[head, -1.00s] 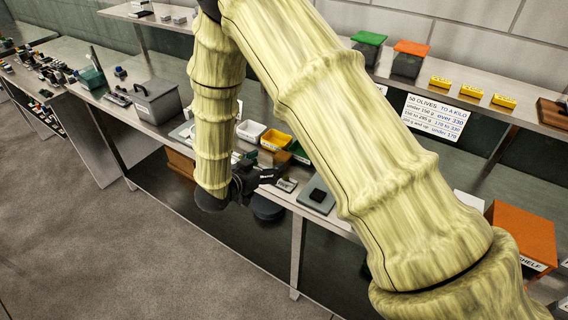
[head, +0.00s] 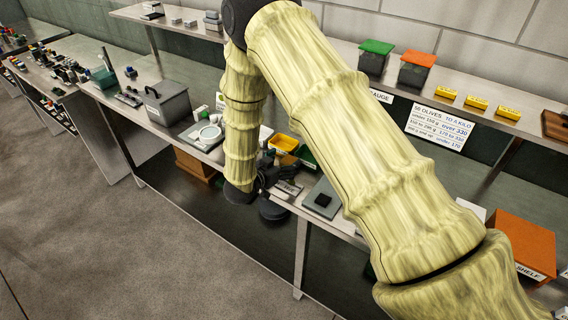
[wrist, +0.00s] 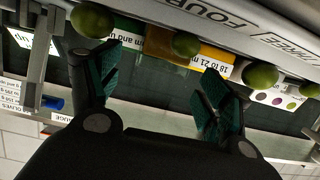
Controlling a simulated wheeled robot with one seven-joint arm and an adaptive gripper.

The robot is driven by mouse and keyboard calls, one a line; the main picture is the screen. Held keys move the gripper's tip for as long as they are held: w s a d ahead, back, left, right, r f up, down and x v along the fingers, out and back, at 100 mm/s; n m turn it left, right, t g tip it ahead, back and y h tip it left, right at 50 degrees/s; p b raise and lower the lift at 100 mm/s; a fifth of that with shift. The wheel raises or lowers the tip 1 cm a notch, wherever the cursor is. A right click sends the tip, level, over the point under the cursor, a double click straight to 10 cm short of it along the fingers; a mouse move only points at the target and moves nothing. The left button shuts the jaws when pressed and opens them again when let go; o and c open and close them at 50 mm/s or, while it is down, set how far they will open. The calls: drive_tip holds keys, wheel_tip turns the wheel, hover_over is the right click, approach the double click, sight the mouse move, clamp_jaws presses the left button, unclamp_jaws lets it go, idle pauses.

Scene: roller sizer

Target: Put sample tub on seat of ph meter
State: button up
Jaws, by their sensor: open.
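My gripper (head: 278,174) hangs at the front edge of the bench. In the wrist view (wrist: 160,88) its two teal-padded fingers are spread apart with nothing between them. I cannot clearly pick out the sample tub; a round white dish (head: 209,133) sits on a flat grey device left of my arm, but I cannot tell whether it is the tub. The pH meter is not certain either; a small dark device with an upright rod (head: 128,97) stands further left on the bench. My arm hides part of the bench.
Green olives (wrist: 186,44) sit along a marked bar close to my fingers. A yellow bin (head: 284,142) is behind my gripper. A grey lidded box (head: 167,103) stands on the bench at left, an orange box (head: 522,243) at right. A raised shelf runs behind. The floor in front is clear.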

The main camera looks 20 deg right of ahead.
drive_tip(key=shift+p+x, duration=0.45)
drive_tip(key=shift+x, duration=1)
drive_tip(key=c, duration=1.2)
drive_tip(key=shift+c, duration=0.2)
drive_tip(key=shift+r, duration=0.1)
